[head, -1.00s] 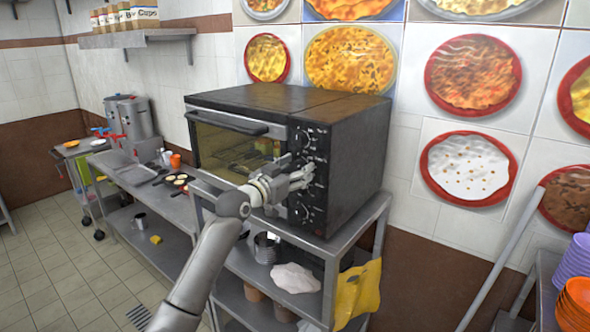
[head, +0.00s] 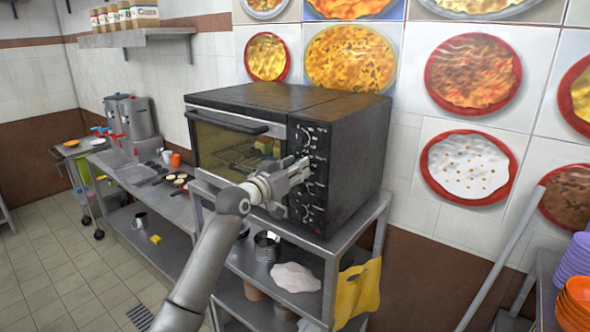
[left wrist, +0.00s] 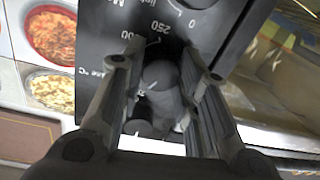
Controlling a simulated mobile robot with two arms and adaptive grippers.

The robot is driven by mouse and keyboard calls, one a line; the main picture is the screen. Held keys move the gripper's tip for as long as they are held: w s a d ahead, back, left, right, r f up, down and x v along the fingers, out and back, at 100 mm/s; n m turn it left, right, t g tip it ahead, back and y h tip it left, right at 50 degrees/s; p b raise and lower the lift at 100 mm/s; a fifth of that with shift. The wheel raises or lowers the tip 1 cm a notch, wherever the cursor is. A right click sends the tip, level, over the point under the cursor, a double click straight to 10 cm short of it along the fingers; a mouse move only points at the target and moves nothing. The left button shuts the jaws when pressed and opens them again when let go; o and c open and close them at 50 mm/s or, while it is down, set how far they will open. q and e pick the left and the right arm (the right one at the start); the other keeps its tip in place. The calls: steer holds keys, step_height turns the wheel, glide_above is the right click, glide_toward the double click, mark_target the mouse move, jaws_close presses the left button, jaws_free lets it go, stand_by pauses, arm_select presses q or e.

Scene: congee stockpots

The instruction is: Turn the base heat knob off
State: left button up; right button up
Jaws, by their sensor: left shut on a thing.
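The black oven (head: 353,150) stands on a steel shelf unit, with a column of dark knobs on its front panel. My left gripper (head: 302,167) is at this panel, its fingers pointing at the upper-middle knobs. In the left wrist view my left gripper (left wrist: 158,75) is shut on a dark round knob (left wrist: 160,76), with one finger on each side of it. White markings, including 250 and 0, show on the panel beside it. Another dark knob (left wrist: 137,127) shows between the fingers, nearer the camera. The lower knob (head: 305,212) is clear of my gripper. My right gripper is out of view.
The oven's glass door (head: 228,148) and its handle (head: 225,122) are left of my gripper. A yellow cloth (head: 358,292) hangs from the shelf unit (head: 258,262). Stockpots (head: 135,118) stand far left, and bowls (head: 575,300) are stacked at right.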

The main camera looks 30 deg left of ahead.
arm_select(q)
steer(key=n, duration=0.4)
steer(key=shift+n, duration=0.4)
stand_by(0.4)
steer(key=o, duration=1)
steer(key=shift+o, duration=0.2)
steer(key=s, duration=1.2)
steer(key=shift+a+r, duration=0.25)
